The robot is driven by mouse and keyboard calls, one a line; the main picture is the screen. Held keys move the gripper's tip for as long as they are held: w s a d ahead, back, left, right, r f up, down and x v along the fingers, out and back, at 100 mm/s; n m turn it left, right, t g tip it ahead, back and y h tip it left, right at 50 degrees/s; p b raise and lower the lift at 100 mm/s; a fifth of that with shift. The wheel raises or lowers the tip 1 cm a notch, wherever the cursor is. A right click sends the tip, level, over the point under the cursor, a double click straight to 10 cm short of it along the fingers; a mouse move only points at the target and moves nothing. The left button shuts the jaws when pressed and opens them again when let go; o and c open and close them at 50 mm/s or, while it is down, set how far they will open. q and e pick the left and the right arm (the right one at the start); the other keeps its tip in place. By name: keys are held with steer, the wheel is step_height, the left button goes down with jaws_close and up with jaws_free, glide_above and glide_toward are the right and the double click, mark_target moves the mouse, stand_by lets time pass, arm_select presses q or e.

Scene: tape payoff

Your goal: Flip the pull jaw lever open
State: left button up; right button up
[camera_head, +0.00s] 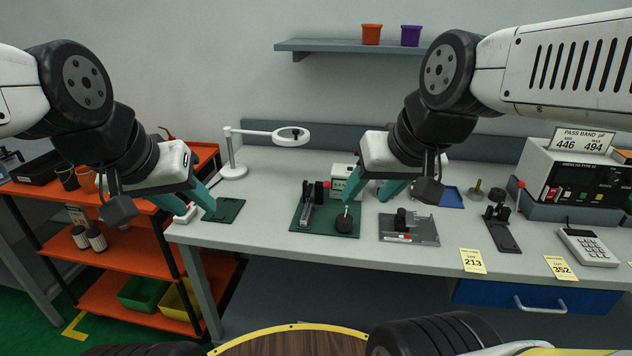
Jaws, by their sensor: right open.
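A green plate (298,223) in the middle of the bench carries a dark upright clamp-like part (307,207), a red-topped post (326,188) and a round black knob (344,222). I cannot tell which part is the pull jaw lever. My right gripper (368,192) is open above the back right of this plate, its teal fingers apart, with nothing seen between them. My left gripper (203,208) points down at the bench's left end, beside a small dark green plate (229,211). Its opening is unclear, and a white and red item (185,213) shows by its fingers.
A grey fixture plate (424,237) and a black stand (501,232) lie to the right. A calculator (588,247) and a display instrument (570,175) are further right. A white magnifier lamp (234,170) stands behind. An orange shelf cart (125,245) is at left.

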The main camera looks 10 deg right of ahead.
steer(key=shift+w+n, duration=0.3)
steer(key=shift+n, duration=0.1)
steer(key=c, duration=0.3)
steer(key=w+n, duration=0.2)
steer(key=n, duration=0.1)
steer(key=shift+w+g, duration=0.3)
jaws_close()
steer(key=w+a+f+n+g+h, duration=0.1)
steer(key=w+f+n, duration=0.3)
steer(key=w+n, duration=0.5)
steer(key=w+a+f+n+g+h, duration=0.1)
steer(key=w+a+f+n, duration=0.3)
steer(key=w+n, duration=0.6)
steer(key=shift+f+n+g, duration=0.3)
steer(key=shift+f+n, duration=0.1)
steer(key=shift+n, duration=3.4)
